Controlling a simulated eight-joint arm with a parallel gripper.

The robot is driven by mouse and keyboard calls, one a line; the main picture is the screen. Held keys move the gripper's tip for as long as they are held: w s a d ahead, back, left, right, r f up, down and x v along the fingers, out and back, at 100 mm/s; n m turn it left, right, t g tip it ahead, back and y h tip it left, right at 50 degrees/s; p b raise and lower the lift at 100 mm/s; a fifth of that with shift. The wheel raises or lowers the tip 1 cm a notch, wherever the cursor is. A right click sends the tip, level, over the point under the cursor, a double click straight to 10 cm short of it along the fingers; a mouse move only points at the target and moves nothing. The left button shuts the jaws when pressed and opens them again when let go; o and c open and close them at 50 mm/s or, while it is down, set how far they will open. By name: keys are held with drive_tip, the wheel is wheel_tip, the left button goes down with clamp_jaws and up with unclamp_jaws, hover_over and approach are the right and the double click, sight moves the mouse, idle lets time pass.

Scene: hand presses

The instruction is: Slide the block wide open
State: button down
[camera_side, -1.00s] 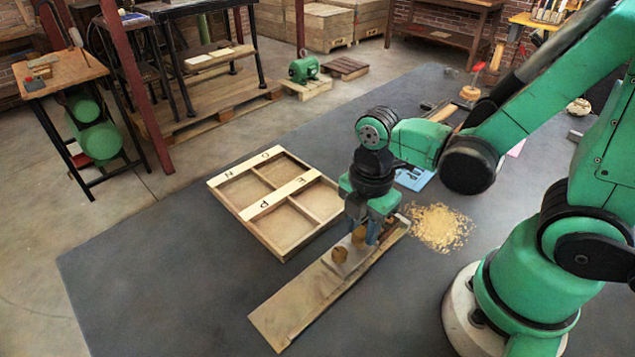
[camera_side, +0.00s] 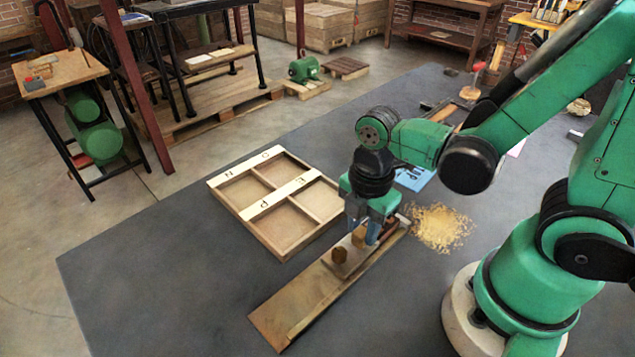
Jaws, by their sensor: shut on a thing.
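A long wooden board (camera_side: 300,300) lies slantwise on the dark mat, with a raised strip along its right edge. A small wooden block (camera_side: 345,268) with brown knobs sits on the upper part of the board. The front knob (camera_side: 339,255) is in clear view. My gripper (camera_side: 364,233) points down over the block, its blue fingers shut on the block's rear part. The fingers partly hide that part, so the exact contact is hard to see.
A wooden tray (camera_side: 242,213) with four-way dividers and lettered strips lies left of the board. Wood shavings (camera_side: 440,228) lie to the right. A blue card (camera_side: 415,178) lies behind my gripper. The mat in front and left is clear.

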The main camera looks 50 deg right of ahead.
drive_tip(key=a, duration=1)
drive_tip(key=shift+w+a, duration=0.1)
drive_tip(key=shift+a, duration=0.15)
drive_tip(key=c, duration=0.6)
unclamp_jaws()
drive_tip(key=shift+r, duration=2.8)
drive_tip(key=shift+d, duration=0.1)
